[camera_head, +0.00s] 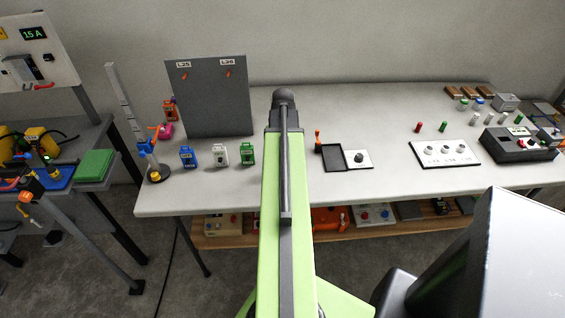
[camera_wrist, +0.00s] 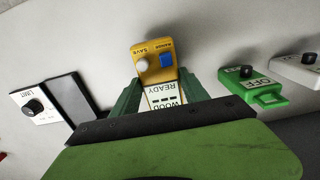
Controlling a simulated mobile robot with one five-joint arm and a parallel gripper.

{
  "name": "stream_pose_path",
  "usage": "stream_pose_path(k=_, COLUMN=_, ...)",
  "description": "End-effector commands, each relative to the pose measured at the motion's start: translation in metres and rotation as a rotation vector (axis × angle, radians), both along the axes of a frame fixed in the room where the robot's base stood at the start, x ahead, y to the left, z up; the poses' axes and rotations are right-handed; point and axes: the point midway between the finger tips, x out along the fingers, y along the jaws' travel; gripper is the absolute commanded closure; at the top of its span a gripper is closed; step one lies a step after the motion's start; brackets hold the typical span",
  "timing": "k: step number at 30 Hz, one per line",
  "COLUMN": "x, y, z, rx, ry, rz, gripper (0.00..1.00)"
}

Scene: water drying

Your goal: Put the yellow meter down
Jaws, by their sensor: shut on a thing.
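The yellow meter (camera_wrist: 153,52) is in the wrist view, with a white knob, a blue button and a white display reading "WOOD READY". My gripper (camera_wrist: 162,88) is shut on it, with one green finger on each side. The meter is over the white table (camera_head: 400,120); I cannot tell whether it touches the top. In the head view my arm hides the gripper and the meter.
A green meter (camera_wrist: 258,82) and a white meter (camera_wrist: 297,68) stand at right in the wrist view. A dark plate (camera_wrist: 72,97) and a white knob block (camera_wrist: 36,106) are at left. A blue meter (camera_head: 188,157) stands below the grey board (camera_head: 208,100).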

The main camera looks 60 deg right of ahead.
Motion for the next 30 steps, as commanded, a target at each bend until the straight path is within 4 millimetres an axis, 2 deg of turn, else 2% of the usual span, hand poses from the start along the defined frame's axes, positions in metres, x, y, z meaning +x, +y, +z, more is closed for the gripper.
stream_pose_path(k=10, x=0.000, y=0.000, z=-0.005, rx=0.000, ry=0.000, rz=0.001, gripper=1.00)
stream_pose_path(k=11, x=0.000, y=0.000, z=-0.004, rx=0.000, ry=0.000, rz=0.001, gripper=0.45)
stream_pose_path(k=15, x=0.000, y=0.000, z=-0.004, rx=0.000, ry=0.000, rz=0.001, gripper=0.27)
stream_pose_path(k=25, x=0.001, y=0.001, z=-0.002, rx=0.000, ry=0.000, rz=0.002, gripper=0.26)
stream_pose_path(k=30, x=0.001, y=0.001, z=0.012, rx=0.000, ry=0.000, rz=0.002, gripper=0.26)
